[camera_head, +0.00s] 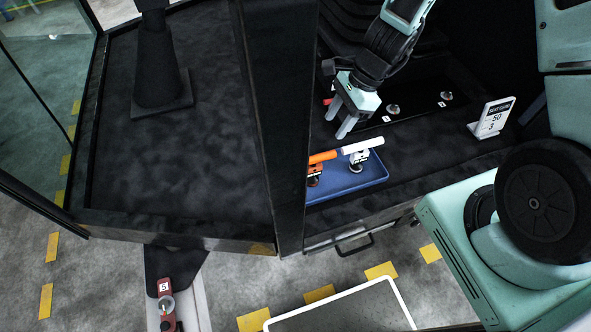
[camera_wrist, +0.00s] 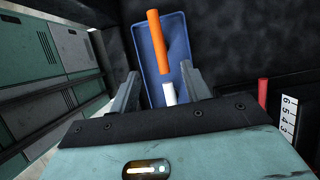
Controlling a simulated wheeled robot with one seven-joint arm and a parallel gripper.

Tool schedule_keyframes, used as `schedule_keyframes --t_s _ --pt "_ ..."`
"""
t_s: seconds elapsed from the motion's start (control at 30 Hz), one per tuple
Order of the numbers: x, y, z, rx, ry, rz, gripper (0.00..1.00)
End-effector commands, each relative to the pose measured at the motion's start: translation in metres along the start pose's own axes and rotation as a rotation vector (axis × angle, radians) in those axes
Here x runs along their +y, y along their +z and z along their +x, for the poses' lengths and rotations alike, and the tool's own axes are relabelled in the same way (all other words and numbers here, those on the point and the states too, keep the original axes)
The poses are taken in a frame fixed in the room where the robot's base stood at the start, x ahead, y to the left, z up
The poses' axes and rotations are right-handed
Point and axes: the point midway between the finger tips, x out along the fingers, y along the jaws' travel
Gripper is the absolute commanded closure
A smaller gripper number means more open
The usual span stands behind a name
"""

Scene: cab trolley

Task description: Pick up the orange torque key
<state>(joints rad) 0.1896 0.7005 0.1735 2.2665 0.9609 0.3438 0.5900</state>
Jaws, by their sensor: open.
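My gripper (camera_head: 346,128) is open and empty, above and behind the tray, pointing down. The lower parts of both keys are small and hard to make out.
A dark upright post (camera_head: 276,120) stands just left of the tray. A white number sign (camera_head: 492,118) stands on the shelf at right. A red bar (camera_wrist: 262,92) is right of my gripper in the wrist view. A drawer handle (camera_head: 354,244) sits below the tray.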

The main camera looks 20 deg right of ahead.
Motion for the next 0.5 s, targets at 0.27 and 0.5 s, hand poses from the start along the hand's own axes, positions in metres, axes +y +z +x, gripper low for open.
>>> schedule_keyframes --t_s 0.27,0.5 --pt "0.002 0.000 0.058 -0.003 0.005 -0.002 0.53" --pt "0.002 0.001 0.099 -0.003 0.004 -0.004 0.53"
